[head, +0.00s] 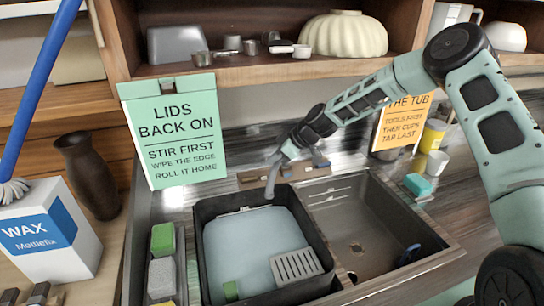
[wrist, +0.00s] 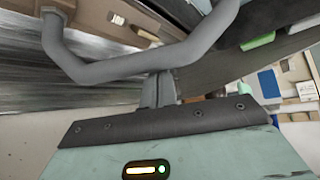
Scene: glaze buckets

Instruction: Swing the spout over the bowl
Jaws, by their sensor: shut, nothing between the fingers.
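The grey bent spout (head: 272,182) hangs with its tip over the black tub (head: 198,228) that stands left of the open sink bowl (head: 365,232). In the wrist view the spout (wrist: 130,66) crosses just ahead of my gripper (wrist: 160,88). Its narrow fingers are shut with nothing between them. They are right at the tube; I cannot tell whether they touch it. In the head view my gripper (head: 292,146) is at the upper part of the spout and its fingertips are hard to make out.
The tub holds pale blue liquid and a white slotted piece (head: 296,266). A green sign (head: 174,130) stands left and an orange sign (head: 402,122) stands behind the bowl. A blue-green sponge (head: 418,185) lies right. A shelf (head: 240,68) with a cream fluted bowl hangs above.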

